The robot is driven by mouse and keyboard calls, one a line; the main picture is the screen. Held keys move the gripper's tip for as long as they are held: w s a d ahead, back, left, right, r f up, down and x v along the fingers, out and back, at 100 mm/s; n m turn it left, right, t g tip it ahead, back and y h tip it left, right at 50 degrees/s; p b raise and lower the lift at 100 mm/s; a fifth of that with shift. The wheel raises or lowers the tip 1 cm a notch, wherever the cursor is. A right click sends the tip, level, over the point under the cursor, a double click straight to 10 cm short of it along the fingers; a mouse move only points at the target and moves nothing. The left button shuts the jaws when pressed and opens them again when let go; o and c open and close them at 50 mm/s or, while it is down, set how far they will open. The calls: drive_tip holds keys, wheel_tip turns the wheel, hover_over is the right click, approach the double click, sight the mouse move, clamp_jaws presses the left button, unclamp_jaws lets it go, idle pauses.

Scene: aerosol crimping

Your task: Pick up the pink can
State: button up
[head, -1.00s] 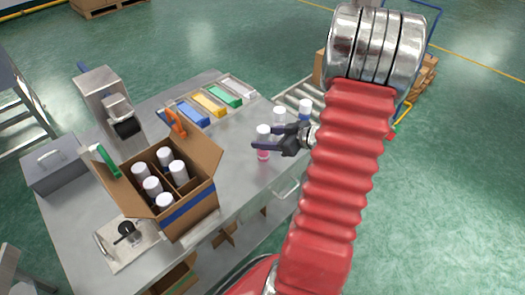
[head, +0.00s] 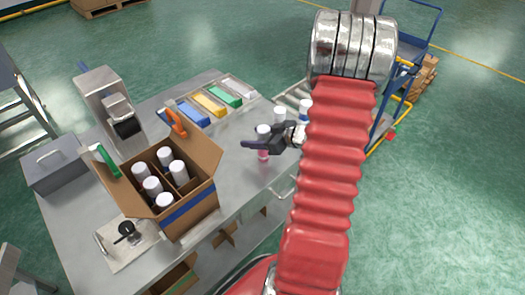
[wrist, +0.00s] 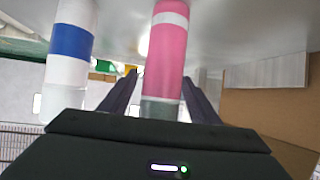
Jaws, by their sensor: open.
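The pink can (wrist: 166,62) stands between the two open fingers of my gripper (wrist: 160,95) in the wrist view, where the picture appears upside down. In the head view the pink can (head: 263,154) shows its white upper part and a pink band low down, near the right edge of the bench. My gripper (head: 258,144) reaches it from the right, with a dark finger crossing in front of the can. The fingers look apart, and I cannot tell whether either one touches the can.
A white can with a blue band (wrist: 72,42) stands close beside the pink one. Two more white-capped cans show behind my gripper, one of them here (head: 280,113). An open carton (head: 190,215) with several cans stands left on the bench (head: 245,185). Coloured trays (head: 209,103) lie at the back.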

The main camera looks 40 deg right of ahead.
drive_tip(key=shift+c, duration=0.2)
drive_tip(key=c, duration=1.2)
drive_tip(key=shift+r, duration=0.15)
wheel_tip(320, 180, up, 10)
idle(0.6)
